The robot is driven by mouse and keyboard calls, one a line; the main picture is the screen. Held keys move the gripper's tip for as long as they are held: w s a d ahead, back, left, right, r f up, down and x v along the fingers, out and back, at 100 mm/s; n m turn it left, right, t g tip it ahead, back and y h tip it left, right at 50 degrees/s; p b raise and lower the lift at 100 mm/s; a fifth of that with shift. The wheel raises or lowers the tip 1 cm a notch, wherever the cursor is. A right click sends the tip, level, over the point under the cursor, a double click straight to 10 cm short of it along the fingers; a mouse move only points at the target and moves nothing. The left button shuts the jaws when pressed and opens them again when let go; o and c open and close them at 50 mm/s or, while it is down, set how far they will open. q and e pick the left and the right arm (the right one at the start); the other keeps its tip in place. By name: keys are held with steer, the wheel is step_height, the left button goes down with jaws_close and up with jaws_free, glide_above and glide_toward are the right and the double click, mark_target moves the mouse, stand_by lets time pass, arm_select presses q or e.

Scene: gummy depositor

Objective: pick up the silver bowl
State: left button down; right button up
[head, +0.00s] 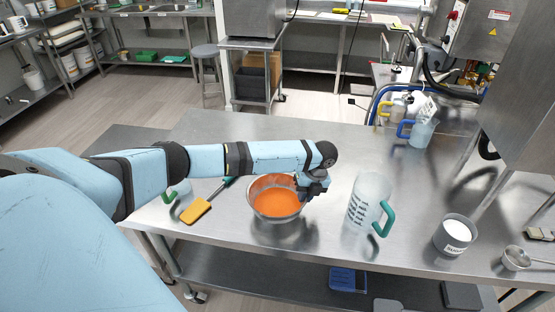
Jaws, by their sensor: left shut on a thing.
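The silver bowl (277,216) stands on the steel table and holds an orange content. My left gripper (312,190) is at the bowl's right rim, coming from above, and is shut on that rim. The fingertips are partly hidden by the wrist and the rim. The bowl looks upright; I cannot tell whether it touches the table. My right gripper is not in view.
Right of the bowl stands a clear measuring jug (368,200) with a green handle. A tub of white powder (455,233) and a metal scoop (515,258) are farther right. An orange spatula (196,210) lies left. The steel table (300,140) is clear behind the bowl.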

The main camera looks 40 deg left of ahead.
arm_select(q)
steer(key=shift+w+r, duration=0.1)
step_height(320, 180, up, 20)
steer(key=b, duration=0.1)
steer(key=shift+b, duration=0.3)
steer(key=c, duration=1.8)
jaws_free()
jaws_close()
